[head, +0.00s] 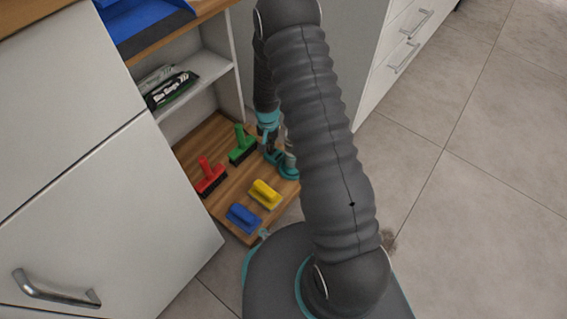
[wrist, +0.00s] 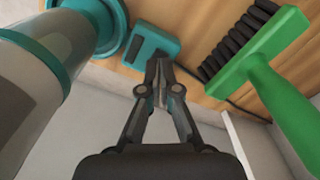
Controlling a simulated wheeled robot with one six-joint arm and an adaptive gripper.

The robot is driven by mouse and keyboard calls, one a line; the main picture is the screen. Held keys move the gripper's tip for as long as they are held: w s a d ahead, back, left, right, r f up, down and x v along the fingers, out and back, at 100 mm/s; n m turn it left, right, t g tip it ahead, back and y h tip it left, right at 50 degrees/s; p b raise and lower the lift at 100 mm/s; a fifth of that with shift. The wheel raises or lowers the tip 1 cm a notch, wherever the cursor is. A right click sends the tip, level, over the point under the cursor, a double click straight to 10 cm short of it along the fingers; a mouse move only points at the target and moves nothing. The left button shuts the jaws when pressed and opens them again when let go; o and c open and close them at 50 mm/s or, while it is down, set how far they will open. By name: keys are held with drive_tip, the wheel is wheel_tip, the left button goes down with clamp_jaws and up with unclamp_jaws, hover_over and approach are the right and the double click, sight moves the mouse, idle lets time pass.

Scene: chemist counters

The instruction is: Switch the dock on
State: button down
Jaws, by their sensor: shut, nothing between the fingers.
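In the wrist view a teal block with a dark slot (wrist: 145,48), which looks like part of the dock, lies on the wooden board. It adjoins a round teal base (wrist: 118,12) beside a large grey, white and teal cylinder (wrist: 60,55). The teal base also shows in the head view (head: 288,172), partly behind my arm. My gripper (wrist: 160,66) is shut and empty, its fingertips at the near edge of the teal block. I cannot tell whether they touch it. No switch marking or light is readable.
In the head view a red brush (head: 209,177), a yellow block (head: 264,194) and a blue block (head: 243,217) share the wooden board (head: 197,142). Cabinet walls flank it; a shelf (head: 205,72) hangs above.

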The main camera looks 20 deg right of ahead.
drive_tip(key=shift+f, duration=1.15)
idle(0.7)
drive_tip(key=shift+r+p, duration=1.95)
drive_tip(key=shift+r, duration=1.55)
